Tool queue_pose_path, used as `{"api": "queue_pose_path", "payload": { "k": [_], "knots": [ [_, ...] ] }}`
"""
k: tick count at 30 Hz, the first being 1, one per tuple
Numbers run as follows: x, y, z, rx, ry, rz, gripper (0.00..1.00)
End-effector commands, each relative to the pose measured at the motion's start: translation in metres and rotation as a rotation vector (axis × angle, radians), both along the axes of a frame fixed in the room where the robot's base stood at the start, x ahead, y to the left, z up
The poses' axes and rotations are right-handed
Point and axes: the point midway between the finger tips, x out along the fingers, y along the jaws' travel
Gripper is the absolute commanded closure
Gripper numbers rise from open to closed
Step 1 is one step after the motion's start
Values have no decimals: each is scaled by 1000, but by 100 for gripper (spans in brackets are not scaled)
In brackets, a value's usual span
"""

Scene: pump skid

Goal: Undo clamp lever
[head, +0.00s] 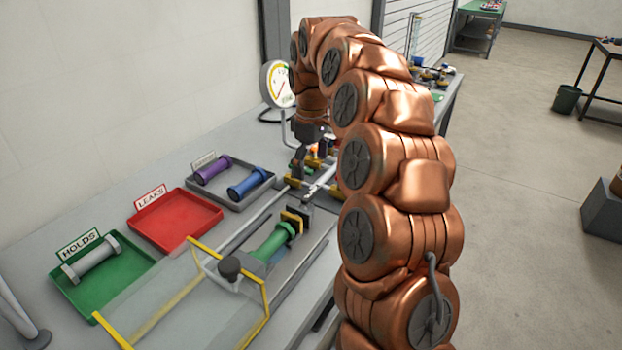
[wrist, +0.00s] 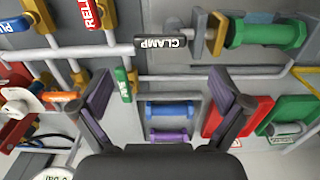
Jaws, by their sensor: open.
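The clamp lever (wrist: 161,42) shows in the wrist view as a black handle with white CLAMP lettering, lying across the upper middle. To its right, a grey and a yellow clamp jaw (wrist: 217,34) meet the end of a green spool-shaped part (wrist: 268,33). The green part (head: 274,242) also shows in the head view, lying in the fixture behind a clear guard. My gripper (wrist: 161,90) is open and empty, its fingers apart and just below the lever in the picture, not touching it. In the head view my gripper (head: 302,162) hangs over the fixture, partly hidden by my arm.
A red LEAKS tray (head: 176,220), a green HOLDS tray (head: 70,290) with a grey part, and a grey tray (head: 228,203) with purple and blue parts line the bench. A dial gauge (head: 279,85) stands behind. Labelled valve levers (wrist: 85,14) and pipes crowd the wrist view's left.

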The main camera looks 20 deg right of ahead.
Motion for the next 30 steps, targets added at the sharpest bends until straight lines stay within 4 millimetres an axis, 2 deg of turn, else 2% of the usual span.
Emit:
{"api": "queue_pose_path", "payload": {
  "k": [6,12,30],
  "knots": [
    [0,0,28,0,-1,0,0],
    [-1,0,41,1,3,0,0],
    [-1,0,45,1,3,0,0]
  ]
}}
